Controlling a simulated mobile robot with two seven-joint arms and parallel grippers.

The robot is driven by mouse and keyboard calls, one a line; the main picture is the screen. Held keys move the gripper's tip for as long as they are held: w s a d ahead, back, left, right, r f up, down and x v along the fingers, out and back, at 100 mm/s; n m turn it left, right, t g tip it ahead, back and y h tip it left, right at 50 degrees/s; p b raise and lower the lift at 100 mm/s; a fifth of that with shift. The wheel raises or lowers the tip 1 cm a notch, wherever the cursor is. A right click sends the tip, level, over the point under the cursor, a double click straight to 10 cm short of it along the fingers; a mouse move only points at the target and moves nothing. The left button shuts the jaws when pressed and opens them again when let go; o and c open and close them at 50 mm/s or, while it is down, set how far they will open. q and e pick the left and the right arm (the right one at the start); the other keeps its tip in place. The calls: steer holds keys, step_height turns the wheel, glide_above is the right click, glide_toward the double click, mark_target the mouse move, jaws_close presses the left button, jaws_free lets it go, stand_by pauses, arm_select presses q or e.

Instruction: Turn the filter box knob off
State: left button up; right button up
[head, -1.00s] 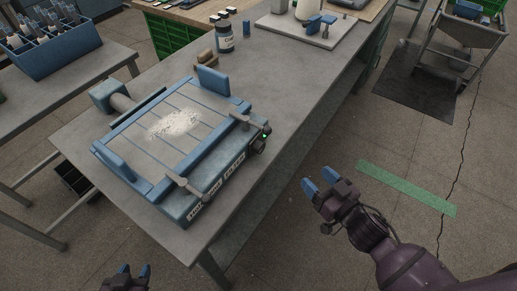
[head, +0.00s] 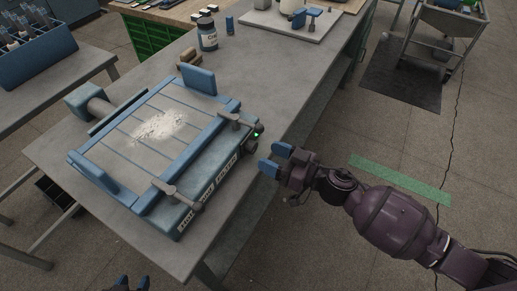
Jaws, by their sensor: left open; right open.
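The filter box (head: 208,165) is a blue and grey unit on the grey table, with white powder (head: 158,125) on its slatted top. A dark knob (head: 251,146) sits at the right end of its front face, beside a small green light (head: 257,135). My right gripper (head: 275,159) is open and empty, its blue fingertips just right of the knob and apart from it. My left gripper (head: 132,283) is at the bottom edge, mostly cut off, with its blue fingertips apart and away from the box.
The grey table (head: 290,95) has free room behind the box. A dark jar (head: 208,35) and a pale board (head: 291,21) with blue items stand further back. A blue rack (head: 38,55) is on another table at left. Two lever clamps stick out at the box's front.

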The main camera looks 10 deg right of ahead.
mark_target(255, 149)
steer(key=shift+x, duration=2.1)
steer(key=c, duration=0.9)
